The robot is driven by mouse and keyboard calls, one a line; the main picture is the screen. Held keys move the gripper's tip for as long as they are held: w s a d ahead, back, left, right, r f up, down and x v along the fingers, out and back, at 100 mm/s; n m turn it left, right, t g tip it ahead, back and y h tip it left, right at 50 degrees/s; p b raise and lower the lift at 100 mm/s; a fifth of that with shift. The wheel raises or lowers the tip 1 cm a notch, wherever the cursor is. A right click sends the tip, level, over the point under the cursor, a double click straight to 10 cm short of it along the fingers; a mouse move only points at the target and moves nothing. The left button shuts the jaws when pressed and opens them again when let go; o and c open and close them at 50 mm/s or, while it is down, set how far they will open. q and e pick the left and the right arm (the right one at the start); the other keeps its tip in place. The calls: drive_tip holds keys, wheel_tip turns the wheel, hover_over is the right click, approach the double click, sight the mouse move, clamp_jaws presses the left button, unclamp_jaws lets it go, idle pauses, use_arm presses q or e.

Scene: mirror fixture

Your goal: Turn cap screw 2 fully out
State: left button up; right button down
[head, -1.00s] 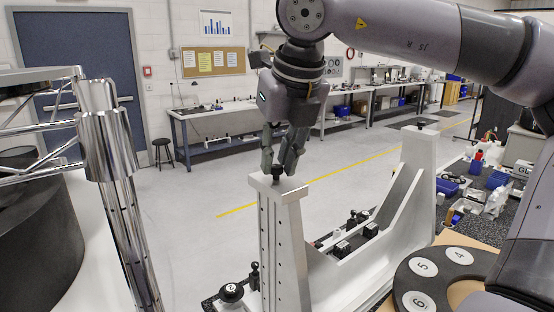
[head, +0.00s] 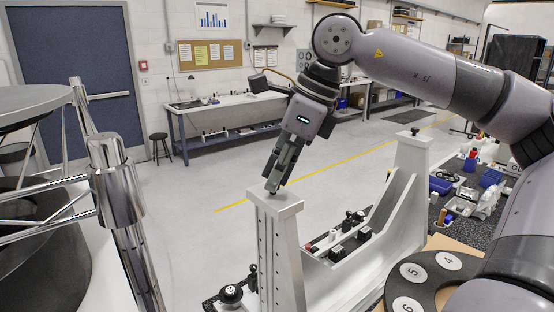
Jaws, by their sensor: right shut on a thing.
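My right gripper (head: 272,188) is tilted, with its fingertips just over the top of the near upright (head: 276,201) of the pale mirror fixture (head: 392,215). Its fingers are shut on a cap screw, which is mostly hidden between them. I cannot tell whether the screw's lower end is still in the upright. Another dark cap screw (head: 415,131) stands on top of the far upright. No number can be read on either screw. My left gripper is not in view.
A black knob (head: 231,292) stands by the fixture's foot. A chrome frame (head: 115,190) fills the left. Open floor lies behind the fixture.

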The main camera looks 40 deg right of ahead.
drive_tip(key=n+p, duration=0.1)
drive_tip(key=n, duration=0.1)
drive_tip(key=n+g+y+p, duration=0.1)
drive_tip(key=p, duration=0.1)
drive_tip(key=n+p, duration=0.2)
drive_tip(key=shift+w+d+r+n+g+y, duration=0.15)
drive_tip(key=shift+r+n+g+y, duration=0.15)
drive_tip(key=shift+g, duration=0.1)
drive_tip(key=n+g+p, duration=0.1)
drive_tip(key=n+p, duration=0.1)
drive_tip(key=shift+w+f+n, duration=0.1)
drive_tip(key=shift+n, duration=0.3)
drive_tip(key=n+g+p, duration=0.1)
drive_tip(key=n, duration=0.1)
drive_tip(key=shift+w+f+n, duration=0.1)
drive_tip(key=shift+f+n, duration=0.05)
drive_tip(key=shift+n, duration=0.15)
drive_tip(key=n+g, duration=0.1)
drive_tip(key=n, duration=0.2)
drive_tip(key=n+g, duration=0.1)
drive_tip(key=n, duration=0.1)
drive_tip(key=shift+w+n, duration=0.15)
drive_tip(key=shift+n, duration=0.25)
drive_tip(key=c, duration=1.4)
unclamp_jaws()
drive_tip(key=shift+c, duration=0.2)
